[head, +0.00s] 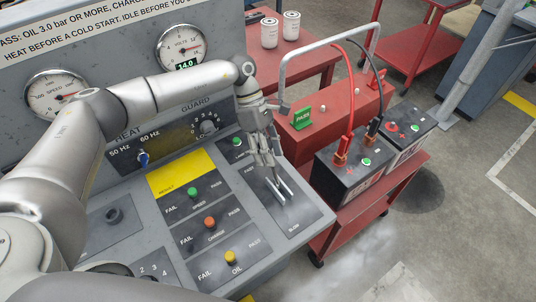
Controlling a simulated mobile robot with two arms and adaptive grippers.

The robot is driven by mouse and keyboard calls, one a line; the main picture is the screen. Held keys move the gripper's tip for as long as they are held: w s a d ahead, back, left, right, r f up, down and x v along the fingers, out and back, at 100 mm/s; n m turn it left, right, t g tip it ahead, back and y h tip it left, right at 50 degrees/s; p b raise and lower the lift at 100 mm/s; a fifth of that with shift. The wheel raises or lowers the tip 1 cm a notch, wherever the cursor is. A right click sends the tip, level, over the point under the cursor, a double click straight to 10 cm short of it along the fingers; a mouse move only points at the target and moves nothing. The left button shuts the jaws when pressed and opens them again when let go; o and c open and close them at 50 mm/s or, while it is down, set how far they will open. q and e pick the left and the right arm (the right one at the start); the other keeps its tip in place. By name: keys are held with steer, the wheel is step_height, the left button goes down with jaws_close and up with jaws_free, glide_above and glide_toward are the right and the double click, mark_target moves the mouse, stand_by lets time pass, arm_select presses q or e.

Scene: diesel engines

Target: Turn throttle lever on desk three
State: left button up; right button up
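The grey desk (270,255) has a dark plate (300,217) on its right side, with a small label near its lower corner that seems to read SLOW. My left gripper (281,187) reaches down over this plate, its fingers pointing to the lower right. Pale narrow bars show at the finger ends. I cannot tell which of them are fingertips and which belong to a lever, or whether they touch. The gripper hides the upper part of the plate. The finger gap is too small to judge. My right gripper is out of view.
Knobs in green (194,192), orange (210,222) and yellow (231,257) stand left of the plate. Two gauges are on the panel behind. A red cart (378,205) with a black battery (347,166) and cables stands close to the desk's right. Open floor lies lower right.

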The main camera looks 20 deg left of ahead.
arm_select(q)
steer(key=shift+s+f, duration=0.1)
steer(key=shift+f, duration=0.05)
steer(key=v, duration=1.2)
stand_by(0.3)
